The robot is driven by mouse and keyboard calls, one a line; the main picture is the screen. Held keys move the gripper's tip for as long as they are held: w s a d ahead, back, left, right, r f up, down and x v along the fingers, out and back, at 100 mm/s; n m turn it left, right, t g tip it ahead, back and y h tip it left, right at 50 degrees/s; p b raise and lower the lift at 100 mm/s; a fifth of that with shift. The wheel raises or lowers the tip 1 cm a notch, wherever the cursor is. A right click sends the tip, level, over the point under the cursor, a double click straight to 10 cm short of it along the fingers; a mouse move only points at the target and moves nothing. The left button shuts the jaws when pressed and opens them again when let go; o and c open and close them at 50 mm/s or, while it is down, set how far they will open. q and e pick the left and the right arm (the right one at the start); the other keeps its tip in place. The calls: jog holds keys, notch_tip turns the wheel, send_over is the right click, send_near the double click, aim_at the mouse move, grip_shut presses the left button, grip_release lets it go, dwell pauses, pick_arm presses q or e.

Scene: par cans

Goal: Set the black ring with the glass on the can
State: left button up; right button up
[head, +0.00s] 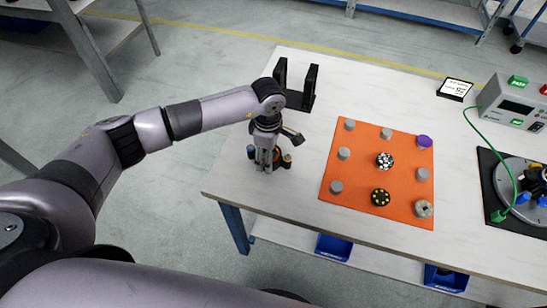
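My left gripper (267,160) points down at the front left corner of the white table, among small dark, blue and orange parts. These are partly hidden by its fingers, so I cannot tell whether it holds anything. An orange mat (362,158) lies to its right. On the mat are a black disc with white marks (385,160), a black disc with yellow dots (380,197) and several grey round pieces (344,154). I cannot tell which piece is the black ring with the glass, or which is the can. My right gripper is not in view.
A black stand with two uprights (307,95) stands behind the gripper. A purple piece (425,141) is on the mat's right edge. A grey device (514,104) with a green cable and a turntable on a black mat (490,172) stand at right. Bare table lies behind the mat.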

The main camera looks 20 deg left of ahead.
pick_arm(q)
jog(key=shift+r, duration=0.2)
jog(key=shift+c, duration=0.5)
jog(key=shift+r+p, duration=1.75)
jog(key=shift+r, duration=1.1)
